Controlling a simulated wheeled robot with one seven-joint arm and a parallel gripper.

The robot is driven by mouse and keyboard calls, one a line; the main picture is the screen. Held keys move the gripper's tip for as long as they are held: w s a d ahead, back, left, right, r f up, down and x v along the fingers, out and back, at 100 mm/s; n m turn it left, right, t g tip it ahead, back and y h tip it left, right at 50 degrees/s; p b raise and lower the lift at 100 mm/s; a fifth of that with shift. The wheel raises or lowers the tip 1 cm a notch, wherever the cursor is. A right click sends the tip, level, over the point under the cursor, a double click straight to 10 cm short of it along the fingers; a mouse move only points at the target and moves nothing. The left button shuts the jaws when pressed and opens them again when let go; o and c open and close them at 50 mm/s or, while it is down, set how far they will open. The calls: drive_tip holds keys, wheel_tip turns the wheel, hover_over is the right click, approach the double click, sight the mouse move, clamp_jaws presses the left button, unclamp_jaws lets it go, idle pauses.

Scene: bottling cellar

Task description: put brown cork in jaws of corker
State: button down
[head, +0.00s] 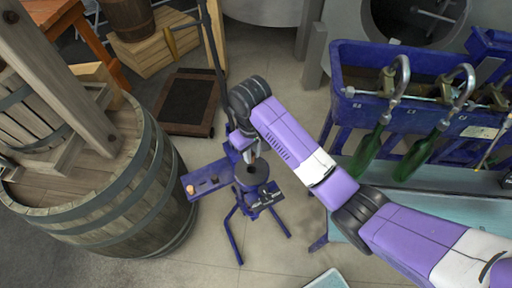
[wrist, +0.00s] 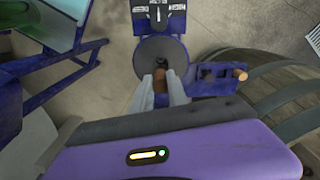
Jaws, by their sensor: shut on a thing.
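My gripper (wrist: 161,84) is shut on a brown cork (wrist: 161,88), which shows between its two pale fingers in the wrist view. In the head view my gripper (head: 248,153) points down over the blue corker (head: 235,222). The corker's dark round top (head: 252,175) lies just below the fingers; it also shows in the wrist view (wrist: 150,53). A small dark spot at its middle, likely the jaws (wrist: 161,66), is just beyond the fingertips. I cannot tell whether the cork touches it.
A blue side shelf (head: 203,178) on the corker carries a light tan cork (head: 190,189). A large barrel (head: 150,190) stands close on the left. A blue bottle filler (head: 350,103) with green bottles (head: 368,150) is on the right. Floor is free in front.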

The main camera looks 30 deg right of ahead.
drive_tip(key=shift+f+b, duration=1.9)
drive_tip(key=shift+f, duration=0.8)
drive_tip(key=shift+f+b, duration=0.4)
drive_tip(key=shift+f, duration=0.7)
drive_tip(key=c, duration=1.2)
unclamp_jaws()
drive_tip(key=shift+c, duration=0.2)
drive_tip(key=shift+r, duration=0.1)
wheel_tip(320, 180, up, 8)
drive_tip(key=shift+f, duration=0.2)
